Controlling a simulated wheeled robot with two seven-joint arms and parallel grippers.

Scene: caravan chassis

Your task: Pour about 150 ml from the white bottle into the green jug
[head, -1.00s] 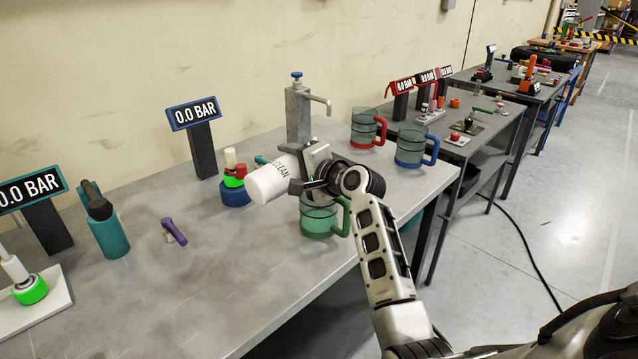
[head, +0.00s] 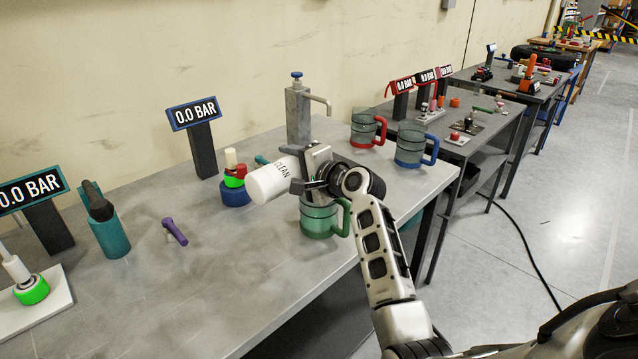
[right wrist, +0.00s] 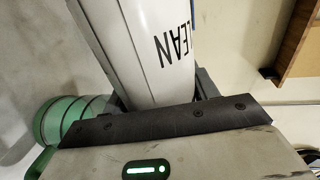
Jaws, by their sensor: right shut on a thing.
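The white bottle (head: 268,183), marked CLEAN, lies far over on its side in my right gripper (head: 308,178). Its broad white end points left in the head view. The right gripper is shut on it, above the bench. The bottle (right wrist: 150,45) also fills the upper middle of the right wrist view. The green jug (head: 318,224), see-through with a green handle, stands upright on the bench just below the gripper, its upper part partly covered. The jug (right wrist: 75,120) shows at the left of the wrist view. I cannot see any liquid stream. My left gripper is out of view.
A metal dispenser (head: 298,112) stands behind the bottle. A red-handled jug (head: 363,130) and a blue-handled jug (head: 410,148) stand to the right. A blue-based fitting (head: 235,194) is left of the bottle. The bench front (head: 240,290) is clear.

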